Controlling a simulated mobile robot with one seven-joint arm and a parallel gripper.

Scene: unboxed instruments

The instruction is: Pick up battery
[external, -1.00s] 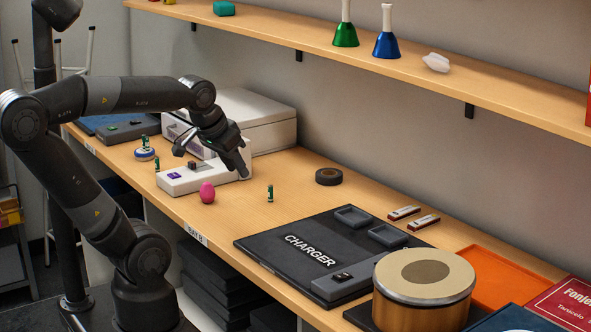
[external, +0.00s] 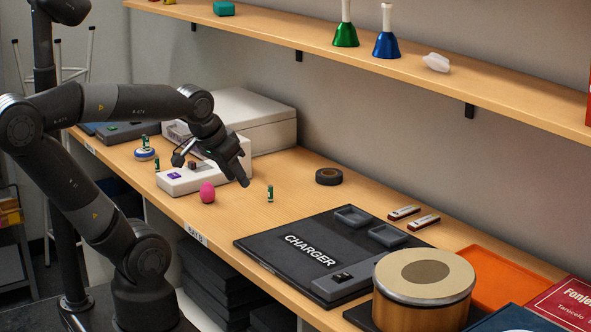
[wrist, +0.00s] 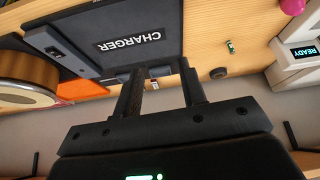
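A small green battery (external: 270,193) with a pale band stands upright on the wooden bench, left of the charger mat. It also shows in the wrist view (wrist: 231,46), right of my fingers. Two similar green batteries stand farther left, one by the device's left end (external: 157,165) and one behind the blue-and-white round item (external: 145,141). My gripper (external: 212,173) is open and above the bench, over the white device and left of the nearest battery. The wrist view shows its two fingers (wrist: 158,72) spread, with nothing held between them.
A white device (external: 185,180) and pink egg (external: 207,192) stand near the gripper. A black charger mat (external: 262,243), black tape roll (external: 329,177) and drum (external: 424,290) lie to the right. A shelf (external: 300,32) runs above. Bench around the nearest battery is clear.

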